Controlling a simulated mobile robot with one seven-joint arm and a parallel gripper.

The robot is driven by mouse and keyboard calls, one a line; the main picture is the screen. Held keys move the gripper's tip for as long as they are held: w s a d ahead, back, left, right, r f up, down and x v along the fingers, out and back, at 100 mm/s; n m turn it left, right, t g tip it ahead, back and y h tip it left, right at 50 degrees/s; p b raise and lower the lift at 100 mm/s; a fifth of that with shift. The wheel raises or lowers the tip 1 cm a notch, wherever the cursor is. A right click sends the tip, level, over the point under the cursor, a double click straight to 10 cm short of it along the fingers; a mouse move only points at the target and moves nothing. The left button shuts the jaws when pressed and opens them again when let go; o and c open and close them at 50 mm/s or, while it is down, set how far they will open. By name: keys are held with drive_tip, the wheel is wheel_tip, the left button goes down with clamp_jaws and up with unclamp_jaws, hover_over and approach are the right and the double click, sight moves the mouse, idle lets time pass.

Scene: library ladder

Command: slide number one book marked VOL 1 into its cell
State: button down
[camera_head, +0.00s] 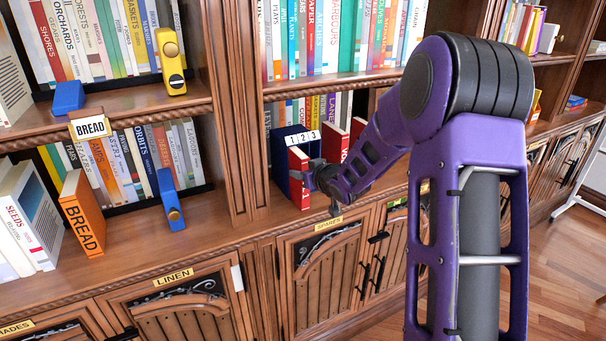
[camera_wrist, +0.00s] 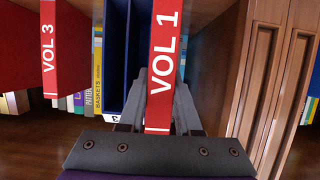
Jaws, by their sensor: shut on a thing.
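The red VOL 1 book (camera_wrist: 164,55) stands upright between the fingers of my gripper (camera_wrist: 160,112), which is shut on it. In the head view the book (camera_head: 299,182) is at the front of the dark blue case (camera_head: 280,165). My gripper (camera_head: 313,177) meets the book from the right there. The case carries a white 1 2 3 label (camera_head: 303,138). In the wrist view the blue case (camera_wrist: 116,70) has open cells beside the book. I cannot tell how far the book is inside its cell.
More red books (camera_head: 334,145) stand right of the case; one marked VOL 3 (camera_wrist: 49,50) shows in the wrist view. A wooden upright (camera_head: 240,165) is close on the case's left. Rows of books fill the shelf above. An orange BREAD book (camera_head: 82,215) stands far left.

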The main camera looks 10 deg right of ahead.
drive_tip(key=shift+w+a, duration=0.35)
drive_tip(key=shift+w, duration=0.55)
drive_tip(key=c, duration=0.5)
unclamp_jaws()
drive_tip(key=p+v, duration=0.2)
drive_tip(key=v, duration=1.5)
drive_tip(key=shift+s+r+p, duration=0.15)
drive_tip(key=shift+p, duration=0.2)
